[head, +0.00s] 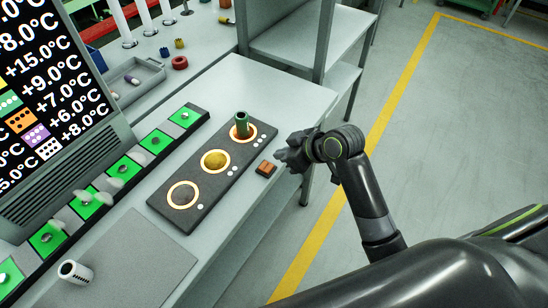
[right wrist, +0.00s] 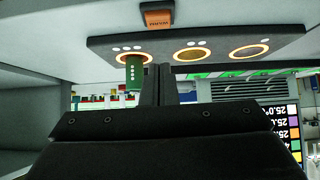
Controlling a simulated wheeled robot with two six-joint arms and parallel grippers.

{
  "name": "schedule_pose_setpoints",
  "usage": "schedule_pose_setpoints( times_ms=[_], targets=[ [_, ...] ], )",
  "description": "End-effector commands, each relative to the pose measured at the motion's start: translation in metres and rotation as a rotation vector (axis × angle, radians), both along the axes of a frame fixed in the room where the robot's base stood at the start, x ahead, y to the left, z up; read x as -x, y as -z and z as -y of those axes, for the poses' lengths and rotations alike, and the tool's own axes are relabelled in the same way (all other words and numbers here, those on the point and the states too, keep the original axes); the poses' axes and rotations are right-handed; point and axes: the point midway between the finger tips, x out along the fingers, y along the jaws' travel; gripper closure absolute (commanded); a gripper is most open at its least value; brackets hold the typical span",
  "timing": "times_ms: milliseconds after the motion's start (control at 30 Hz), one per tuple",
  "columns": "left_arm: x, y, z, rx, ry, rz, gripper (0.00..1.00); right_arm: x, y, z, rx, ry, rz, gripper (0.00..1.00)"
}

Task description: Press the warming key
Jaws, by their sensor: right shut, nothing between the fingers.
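The warming key is a small orange-brown block (head: 265,168) on the grey bench, beside the dark three-ring plate (head: 235,159). It also shows at the top of the right wrist view (right wrist: 158,19), with lettering too small to read surely. My right gripper (head: 281,154) is shut and empty, just right of and slightly beyond the key in the head view, near the bench edge. Its closed fingers also show in the right wrist view (right wrist: 156,72), apart from the key in that picture. A green dotted cylinder (head: 242,126) stands in the far ring. My left gripper is not in view.
The middle ring holds something yellow (head: 215,161); the near ring (head: 183,195) looks empty. A row of green tiles (head: 124,169) with small objects runs alongside, before a temperature display (head: 45,90).

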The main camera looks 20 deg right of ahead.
Motion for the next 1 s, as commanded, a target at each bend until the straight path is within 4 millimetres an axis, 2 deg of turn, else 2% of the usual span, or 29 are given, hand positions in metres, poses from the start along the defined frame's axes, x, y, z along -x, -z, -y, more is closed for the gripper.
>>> schedule_pose_setpoints(
  times_ms=[200, 333, 1000],
  targets=[
    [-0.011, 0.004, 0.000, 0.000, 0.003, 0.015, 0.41, 0.019, -0.024, 0.016, 0.003, 0.000, 0.003, 1.00],
    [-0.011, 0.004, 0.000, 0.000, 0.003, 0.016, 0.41, 0.024, -0.031, 0.019, 0.002, 0.000, 0.003, 1.00],
    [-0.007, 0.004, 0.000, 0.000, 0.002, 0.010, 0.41, 0.026, -0.034, 0.020, -0.001, -0.001, 0.002, 1.00]
  ],
)
